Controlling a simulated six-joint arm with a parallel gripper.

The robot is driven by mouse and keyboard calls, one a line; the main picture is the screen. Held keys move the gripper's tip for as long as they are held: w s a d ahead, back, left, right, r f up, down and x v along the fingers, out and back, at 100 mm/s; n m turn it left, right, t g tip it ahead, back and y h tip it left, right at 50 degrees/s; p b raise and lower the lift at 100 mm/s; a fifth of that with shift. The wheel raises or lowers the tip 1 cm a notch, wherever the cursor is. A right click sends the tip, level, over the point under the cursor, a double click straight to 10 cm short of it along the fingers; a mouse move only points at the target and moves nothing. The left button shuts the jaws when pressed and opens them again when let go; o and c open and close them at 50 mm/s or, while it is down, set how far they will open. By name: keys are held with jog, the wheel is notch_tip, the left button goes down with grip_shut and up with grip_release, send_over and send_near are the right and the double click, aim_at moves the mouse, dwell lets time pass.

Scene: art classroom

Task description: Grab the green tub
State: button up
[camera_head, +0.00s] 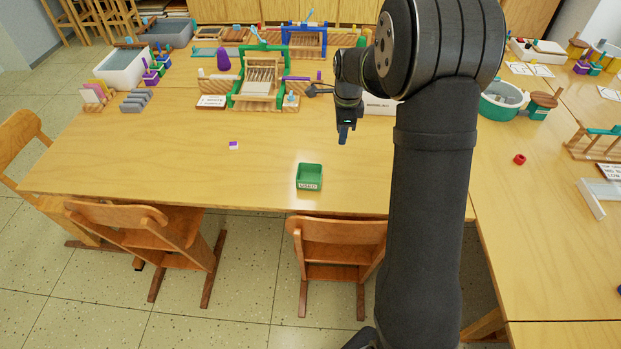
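A small square green tub (309,172) with a white label on its front sits upright near the front edge of the table. It is open at the top and looks empty. A larger round green basin (488,107) stands farther right and holds greyish things. My gripper (343,134) points down over the table, behind and a little right of the small tub, apart from it. Its fingers are seen edge-on and too small to show whether they are open. Nothing is seen held in it.
A small purple and white block (234,146) lies left of the small tub. Green loom (258,78) and blue loom (305,42) stand behind. A red ring (519,159) lies on the right table. Chairs (337,252) stand along the front edge. The table around the tub is clear.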

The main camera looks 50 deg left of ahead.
jog(key=m, duration=0.1)
send_over(308, 182)
jog(key=shift+h, duration=0.4)
notch_tip(308, 182, down, 17)
jog(key=shift+f, duration=0.1)
grip_shut()
